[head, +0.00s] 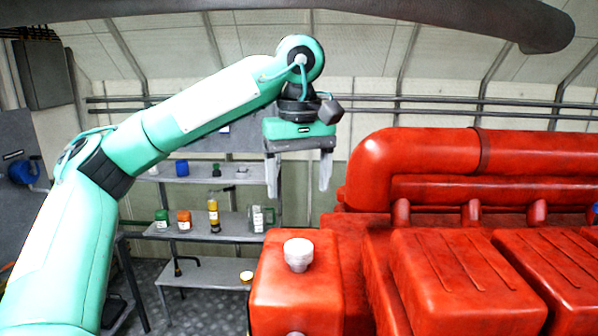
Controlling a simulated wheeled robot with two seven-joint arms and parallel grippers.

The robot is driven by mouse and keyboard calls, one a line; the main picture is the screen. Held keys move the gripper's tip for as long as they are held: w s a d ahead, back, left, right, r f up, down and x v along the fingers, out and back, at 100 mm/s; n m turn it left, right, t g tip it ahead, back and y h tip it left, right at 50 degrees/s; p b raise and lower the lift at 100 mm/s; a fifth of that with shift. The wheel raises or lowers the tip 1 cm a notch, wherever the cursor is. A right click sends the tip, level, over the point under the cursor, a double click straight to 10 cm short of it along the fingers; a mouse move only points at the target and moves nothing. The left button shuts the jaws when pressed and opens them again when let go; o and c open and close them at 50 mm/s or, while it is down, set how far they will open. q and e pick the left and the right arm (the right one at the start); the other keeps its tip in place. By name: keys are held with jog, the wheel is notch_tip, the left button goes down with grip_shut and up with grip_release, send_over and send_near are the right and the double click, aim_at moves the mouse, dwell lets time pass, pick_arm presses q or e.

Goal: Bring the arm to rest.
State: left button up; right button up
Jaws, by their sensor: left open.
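My left arm (200,108) comes in from the left, bends at the elbow and reaches up and to the right. My left gripper (298,188) hangs from its end, pointing down. Its two fingers are apart, with nothing between them. It is in the air above a red box-shaped engine part (285,270), which has a pale round cap (298,254) on top. The fingertips appear above the cap and apart from it. My right gripper is not in view.
A big red engine (470,240) with thick pipes (420,165) fills the right side. Grey shelves (235,226) behind hold several small containers, including a green-lidded one (162,219) and an orange one (184,220). A dark pipe (400,15) crosses the top. Blue equipment (22,172) is at far left.

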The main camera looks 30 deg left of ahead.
pick_arm(q)
jog(key=shift+r, duration=0.45)
jog(key=shift+r, duration=0.15)
